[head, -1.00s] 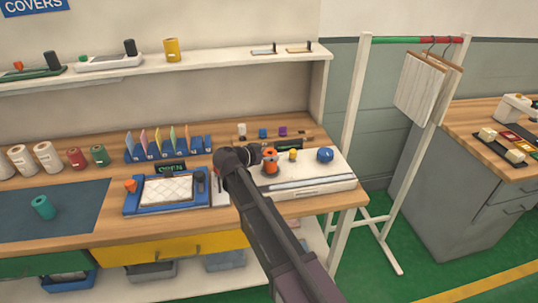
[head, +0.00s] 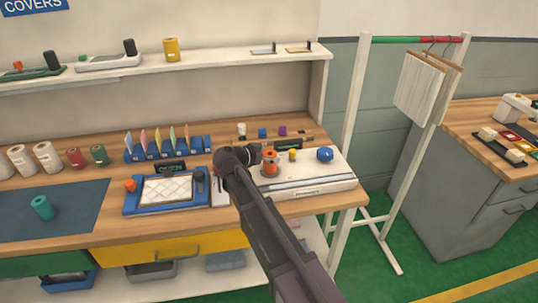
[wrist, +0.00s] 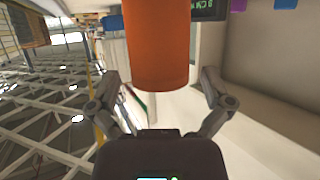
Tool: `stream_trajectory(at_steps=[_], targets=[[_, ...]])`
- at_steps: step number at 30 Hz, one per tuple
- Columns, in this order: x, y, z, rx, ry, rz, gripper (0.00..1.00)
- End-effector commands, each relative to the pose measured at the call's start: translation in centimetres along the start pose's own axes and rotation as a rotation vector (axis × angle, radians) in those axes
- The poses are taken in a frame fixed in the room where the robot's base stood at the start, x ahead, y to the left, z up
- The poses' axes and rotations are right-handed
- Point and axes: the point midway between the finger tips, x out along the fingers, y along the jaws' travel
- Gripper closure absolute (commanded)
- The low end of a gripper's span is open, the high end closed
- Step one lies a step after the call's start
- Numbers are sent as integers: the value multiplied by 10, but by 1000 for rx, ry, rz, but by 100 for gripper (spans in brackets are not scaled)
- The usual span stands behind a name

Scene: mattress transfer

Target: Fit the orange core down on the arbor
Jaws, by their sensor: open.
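The orange core (head: 270,163) stands upright on the white machine (head: 320,180) at the right end of the bench. In the wrist view the core (wrist: 157,45) is large and close, with its top end cut off by the frame edge. My gripper (head: 250,155) is just left of the core in the head view. In the wrist view my gripper (wrist: 162,82) is open, with one finger on each side of the core and visible gaps between. The arbor is hidden, so I cannot tell how far down the core sits.
A yellow knob (head: 292,154) and a blue ball (head: 324,154) stand on the machine to the right. A blue tray (head: 150,208) with a white quilted pad lies to the left. A shelf (head: 200,67) runs above the bench. A garment rack (head: 352,120) stands at right.

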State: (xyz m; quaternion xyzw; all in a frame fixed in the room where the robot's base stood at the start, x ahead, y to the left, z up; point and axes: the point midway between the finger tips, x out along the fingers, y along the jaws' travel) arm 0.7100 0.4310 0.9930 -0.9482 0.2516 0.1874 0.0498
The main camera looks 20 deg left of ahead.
Motion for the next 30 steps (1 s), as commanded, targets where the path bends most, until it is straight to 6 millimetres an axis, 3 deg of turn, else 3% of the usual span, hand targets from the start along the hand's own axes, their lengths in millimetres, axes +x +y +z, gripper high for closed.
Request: stream_trajectory(at_steps=[30], targets=[[-30,0,-71,0,0,0,0]])
